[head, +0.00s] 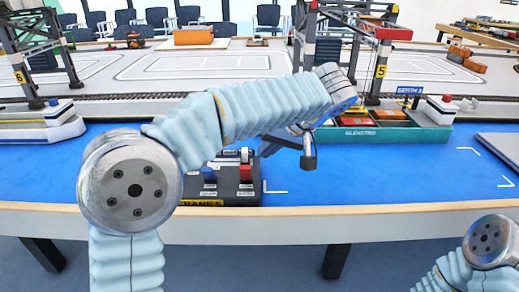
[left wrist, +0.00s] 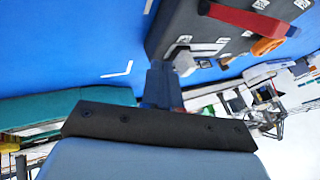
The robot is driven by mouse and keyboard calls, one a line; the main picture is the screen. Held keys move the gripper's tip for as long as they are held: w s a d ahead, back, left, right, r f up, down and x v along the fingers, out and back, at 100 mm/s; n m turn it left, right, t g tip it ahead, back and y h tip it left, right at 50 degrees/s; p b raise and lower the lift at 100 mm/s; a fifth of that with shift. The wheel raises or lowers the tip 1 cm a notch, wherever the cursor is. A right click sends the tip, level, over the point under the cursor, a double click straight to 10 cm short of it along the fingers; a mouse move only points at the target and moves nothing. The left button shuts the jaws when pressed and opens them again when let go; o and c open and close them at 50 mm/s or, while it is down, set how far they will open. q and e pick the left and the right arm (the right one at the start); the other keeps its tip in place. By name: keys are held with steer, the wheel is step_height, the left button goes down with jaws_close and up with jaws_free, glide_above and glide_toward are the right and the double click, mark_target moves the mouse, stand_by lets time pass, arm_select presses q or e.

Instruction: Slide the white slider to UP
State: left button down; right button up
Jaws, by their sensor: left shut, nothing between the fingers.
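A dark control box (head: 232,193) stands at the blue table's front edge, partly hidden behind my left arm. It carries a blue knob (head: 209,175), a red knob (head: 246,172) and a small white piece (head: 245,154) behind the red one. The left wrist view shows the box (left wrist: 205,25) with a white knob (left wrist: 178,47) beside small labels, probably the white slider; I cannot read UP. My left gripper (head: 308,160) is shut and empty, right of the box. In the wrist view its fingers (left wrist: 162,85) appear close to the white knob; contact is unclear. My right gripper is out of view.
A white boat model (head: 40,128) sits at the left. Blue tabletop is clear right of the box.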

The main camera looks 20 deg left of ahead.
arm_select(q)
steer(key=shift+s+a, duration=0.25)
steer(key=shift+a, duration=0.65)
